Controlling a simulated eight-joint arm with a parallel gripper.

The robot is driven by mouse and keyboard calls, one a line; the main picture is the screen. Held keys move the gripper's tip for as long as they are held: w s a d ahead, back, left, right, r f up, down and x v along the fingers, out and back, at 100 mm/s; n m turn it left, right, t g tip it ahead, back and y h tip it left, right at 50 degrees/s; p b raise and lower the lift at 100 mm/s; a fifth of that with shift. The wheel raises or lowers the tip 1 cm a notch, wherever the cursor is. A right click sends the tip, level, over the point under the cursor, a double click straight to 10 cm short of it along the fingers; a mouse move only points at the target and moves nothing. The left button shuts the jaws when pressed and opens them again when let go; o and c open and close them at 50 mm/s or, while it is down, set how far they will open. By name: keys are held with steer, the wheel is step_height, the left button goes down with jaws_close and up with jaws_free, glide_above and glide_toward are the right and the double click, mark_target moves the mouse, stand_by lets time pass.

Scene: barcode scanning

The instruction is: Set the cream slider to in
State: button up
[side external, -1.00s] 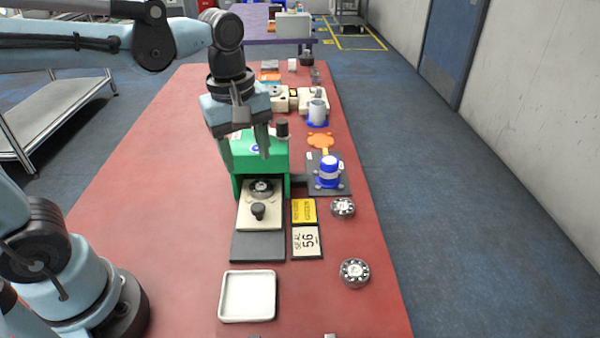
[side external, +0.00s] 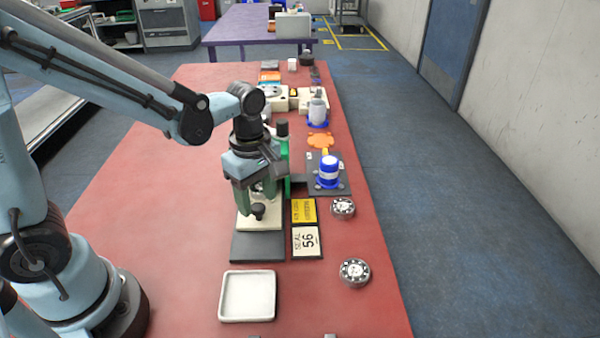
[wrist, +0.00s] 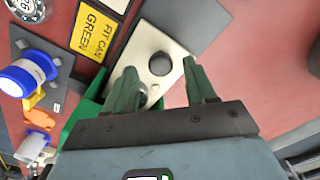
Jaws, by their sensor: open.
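The cream slider (side external: 245,222) is a flat plate with a dark knob (side external: 258,211), on a dark grey base (side external: 258,246) in front of the green housing (side external: 284,150). The slider sticks out toward the near side. In the wrist view the cream slider (wrist: 145,43) and its round knob (wrist: 160,64) lie just beyond the fingertips. My gripper (side external: 256,200) is open, pointing down over the slider close to the knob. In the wrist view my gripper (wrist: 162,80) has its fingers apart with the knob between and past their tips. My gripper hides most of the green housing.
A yellow sign (side external: 303,210) and a SEAL 56 card (side external: 307,241) lie right of the slider. A blue and white container (side external: 329,172) stands on a grey plate behind them. Round metal parts (side external: 354,272) lie at the right edge. A white tray (side external: 247,296) sits in front.

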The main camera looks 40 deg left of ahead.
steer(key=shift+s+d+f, duration=0.15)
steer(key=shift+f, duration=0.25)
steer(key=shift+s+d+f, duration=0.1)
steer(key=shift+d+f, duration=0.05)
steer(key=shift+f, duration=0.2)
steer(key=s+d, duration=0.2)
steer(key=s, duration=0.1)
steer(key=shift+d, duration=0.4)
step_height(320, 180, up, 12)
steer(key=m, duration=1.7)
steer(key=shift+m, duration=0.4)
